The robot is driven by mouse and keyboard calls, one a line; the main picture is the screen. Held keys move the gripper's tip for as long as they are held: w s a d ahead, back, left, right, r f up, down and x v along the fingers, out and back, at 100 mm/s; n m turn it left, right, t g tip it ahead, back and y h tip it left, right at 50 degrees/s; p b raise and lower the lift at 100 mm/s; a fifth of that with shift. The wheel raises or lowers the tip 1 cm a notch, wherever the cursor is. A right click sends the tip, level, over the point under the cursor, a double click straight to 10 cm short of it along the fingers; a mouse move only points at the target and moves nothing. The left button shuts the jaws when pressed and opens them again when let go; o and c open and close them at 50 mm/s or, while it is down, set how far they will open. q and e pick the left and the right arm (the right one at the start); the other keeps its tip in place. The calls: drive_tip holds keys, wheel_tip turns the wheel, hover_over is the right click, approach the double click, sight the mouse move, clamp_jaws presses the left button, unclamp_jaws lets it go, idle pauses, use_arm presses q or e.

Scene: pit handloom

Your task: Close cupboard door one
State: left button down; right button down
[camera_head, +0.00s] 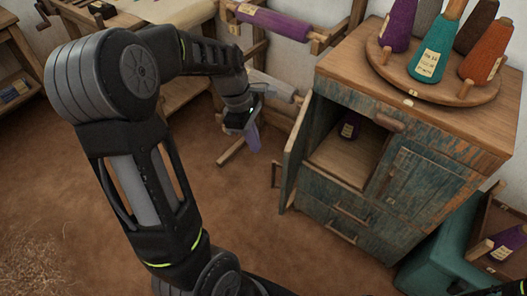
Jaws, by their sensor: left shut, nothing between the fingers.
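The cupboard (359,231) is a worn blue-green wooden cabinet with a plain wood top at the right. The right door (425,187) is closed. My left gripper (253,141) is shut and empty, pointing down to the left of the open door, apart from it in the picture. A dark piece at the bottom right corner may be part of my right arm; my right gripper is not visible.
A round wooden tray (410,88) with several yarn cones sits on the cupboard top. A teal box (437,256) stands at the cupboard's lower right, near an open wooden crate (508,222). Loom rollers (274,21) are behind my left arm. Bare floor lies in front.

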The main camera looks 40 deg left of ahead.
use_arm(q)
drive_tip(key=w+d+f, duration=0.2)
drive_tip(key=d+f, duration=0.4)
drive_tip(key=f, duration=0.3)
drive_tip(key=shift+b, duration=0.45)
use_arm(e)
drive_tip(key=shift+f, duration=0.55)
